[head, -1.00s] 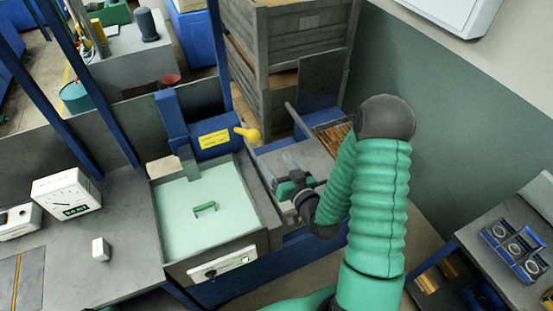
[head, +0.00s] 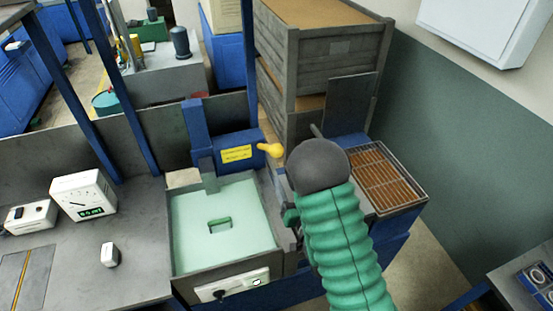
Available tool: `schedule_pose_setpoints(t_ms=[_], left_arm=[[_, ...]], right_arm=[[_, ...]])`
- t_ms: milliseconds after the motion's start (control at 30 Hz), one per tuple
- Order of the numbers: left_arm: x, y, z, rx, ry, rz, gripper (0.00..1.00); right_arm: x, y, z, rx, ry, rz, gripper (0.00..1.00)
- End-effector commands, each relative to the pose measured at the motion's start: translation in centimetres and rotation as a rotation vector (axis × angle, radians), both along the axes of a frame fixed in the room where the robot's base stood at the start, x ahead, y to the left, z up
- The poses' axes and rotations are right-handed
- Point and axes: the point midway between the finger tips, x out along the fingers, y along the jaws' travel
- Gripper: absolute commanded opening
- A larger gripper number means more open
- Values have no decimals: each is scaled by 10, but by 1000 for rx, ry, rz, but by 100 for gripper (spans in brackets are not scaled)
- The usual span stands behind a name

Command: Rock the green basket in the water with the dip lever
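The tank (head: 180,272) holds pale green water. Only the handle of the green basket (head: 219,226) shows at the water's surface, near the middle; the rest is hidden under the cloudy water. The dip lever (head: 270,149) has a yellow knob and sticks out to the right from a blue housing (head: 238,153) with a yellow label, behind the tank. My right arm comes in from the bottom right. Its gripper (head: 291,216) is mostly hidden behind the arm, just right of the tank and below the lever, apart from the knob. My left gripper is out of view.
A tray with a brown slatted grate (head: 382,182) lies right of my arm. Stacked grey crates (head: 325,70) stand behind. A grey bench with a gauge box (head: 83,195) and a small white block (head: 109,254) is at left.

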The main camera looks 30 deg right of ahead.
Motion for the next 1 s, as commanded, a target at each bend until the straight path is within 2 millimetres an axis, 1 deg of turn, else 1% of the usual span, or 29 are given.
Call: schedule_pose_setpoints(t_ms=[33,100,133,200,233,300,500,600,733,1000], left_arm=[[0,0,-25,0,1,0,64],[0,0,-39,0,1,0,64],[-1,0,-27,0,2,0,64],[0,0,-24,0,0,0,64],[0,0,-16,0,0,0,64],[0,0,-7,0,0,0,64],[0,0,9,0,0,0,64],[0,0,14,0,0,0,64],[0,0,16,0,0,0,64],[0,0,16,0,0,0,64]], right_arm=[[4,-1,-11,-1,-8,1,64],[10,-2,-9,0,-8,0,64],[20,-5,-1,0,-5,2,64],[39,-9,0,0,-2,3,64],[47,-11,4,-1,2,2,64],[65,-16,4,0,3,3,64],[112,-29,4,0,2,2,64],[129,-34,2,0,2,2,64],[141,-37,1,1,3,2,64],[143,-38,-1,2,3,1,64]])
